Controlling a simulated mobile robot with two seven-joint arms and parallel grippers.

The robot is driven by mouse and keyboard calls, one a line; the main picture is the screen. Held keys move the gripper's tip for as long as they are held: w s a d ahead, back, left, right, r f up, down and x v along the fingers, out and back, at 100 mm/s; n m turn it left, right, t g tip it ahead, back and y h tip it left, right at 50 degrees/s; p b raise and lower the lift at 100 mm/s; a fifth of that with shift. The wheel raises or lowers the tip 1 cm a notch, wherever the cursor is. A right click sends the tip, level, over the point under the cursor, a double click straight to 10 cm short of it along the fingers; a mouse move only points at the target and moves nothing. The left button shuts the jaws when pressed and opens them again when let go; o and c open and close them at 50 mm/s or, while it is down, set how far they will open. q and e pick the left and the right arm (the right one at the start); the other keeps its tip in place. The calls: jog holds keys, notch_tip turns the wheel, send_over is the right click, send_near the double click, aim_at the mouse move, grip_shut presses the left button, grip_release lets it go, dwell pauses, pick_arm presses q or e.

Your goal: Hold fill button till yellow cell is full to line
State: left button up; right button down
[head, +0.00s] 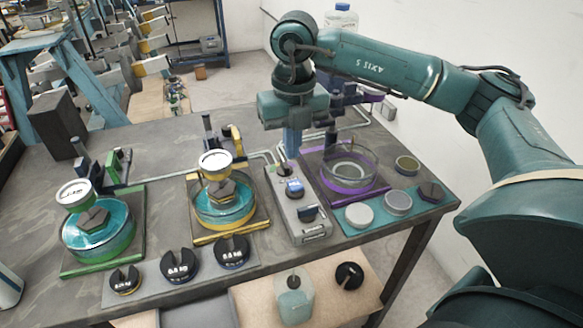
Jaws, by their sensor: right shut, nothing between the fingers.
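The yellow cell (223,219) is a round clear dish on a yellow-edged base in the middle of the table. It holds blue liquid, with a dark hexagonal weight and a white round dial (215,161) above it. I cannot make out the fill line or the level against it. A grey control box (291,216) stands to its right, with a blue-topped control and a dark control on top. My right gripper (288,158) is shut and empty, pointing down at the box's far end. Its tips hide what is under them; I cannot tell whether they touch a button. My left gripper is not in view.
A green cell (100,243) with blue liquid stands at left, a purple-edged cell (347,169) at right. Black slotted weights (180,266) lie in front. A teal mat (372,220) holds several discs. A bottle (294,297) sits on a lower shelf.

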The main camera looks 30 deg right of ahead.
jog(key=shift+w+d+r, duration=0.1)
jog(key=shift+r, duration=1.25)
jog(key=shift+w+d+r, duration=0.1)
jog(key=shift+r, duration=1.25)
jog(key=shift+s, duration=0.1)
